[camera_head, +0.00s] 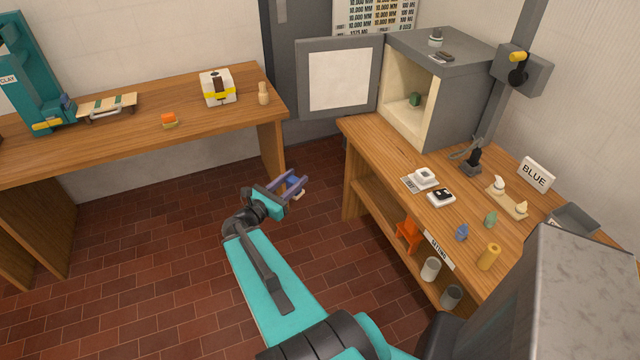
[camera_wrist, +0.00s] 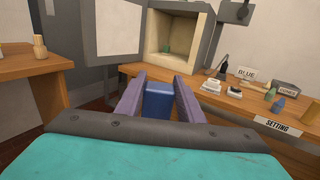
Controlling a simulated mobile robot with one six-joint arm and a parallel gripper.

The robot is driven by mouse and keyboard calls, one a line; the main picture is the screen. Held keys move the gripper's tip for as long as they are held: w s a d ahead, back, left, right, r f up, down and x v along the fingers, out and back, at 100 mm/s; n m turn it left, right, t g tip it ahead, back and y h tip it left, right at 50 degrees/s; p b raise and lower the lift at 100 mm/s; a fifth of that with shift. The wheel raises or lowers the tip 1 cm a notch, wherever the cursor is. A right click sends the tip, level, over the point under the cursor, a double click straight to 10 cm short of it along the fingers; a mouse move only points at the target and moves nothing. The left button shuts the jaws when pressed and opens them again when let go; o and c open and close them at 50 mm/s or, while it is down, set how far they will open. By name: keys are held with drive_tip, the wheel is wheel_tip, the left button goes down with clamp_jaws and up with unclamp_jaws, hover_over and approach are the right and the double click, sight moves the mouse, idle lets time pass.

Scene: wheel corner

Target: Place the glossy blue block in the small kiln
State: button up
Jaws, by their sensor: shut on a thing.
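My gripper (camera_head: 291,185) is shut on a blue block and holds it over the floor, between the two benches. The blue block (camera_wrist: 158,100) sits between the purple fingers in the wrist view; in the head view the blue block (camera_head: 293,183) is partly hidden by them. The small kiln (camera_head: 457,108) is a grey box with a cream inside on the right bench. Its door (camera_head: 304,80) stands wide open to the left. A small green piece (camera_head: 414,100) stands inside. The kiln (camera_wrist: 203,22) also shows ahead of my gripper in the wrist view, with its opening facing me.
The right bench (camera_head: 386,154) holds a white device, a black clamp-like tool, a BLUE sign (camera_head: 536,173) and several small pieces near its front. The left bench (camera_head: 205,128) holds an orange piece and a yellow-white box. The open door juts out beside the kiln opening.

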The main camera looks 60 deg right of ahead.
drive_tip(key=w+a+r+n+t+b, duration=0.1)
drive_tip(key=w+a+r+n+t, duration=0.2)
drive_tip(key=w+a, duration=0.8)
drive_tip(key=w+a+r+n+t+b, duration=0.15)
drive_tip(key=w+a+t, duration=0.35)
drive_tip(key=w+a, duration=0.55)
drive_tip(key=w+a+r+n+t+y, duration=0.1)
drive_tip(key=w+a+n+t+y, duration=0.1)
drive_tip(key=a, duration=1.2)
drive_tip(key=w+a+r+n+t+y+b, duration=0.1)
drive_tip(key=w+a+n+t, duration=0.1)
drive_tip(key=a, duration=1.1)
drive_tip(key=shift+w+a+r+n+t+y, duration=0.35)
drive_tip(key=shift+n+t+y, duration=0.1)
drive_tip(key=shift+t, duration=0.45)
drive_tip(key=shift+s, duration=0.15)
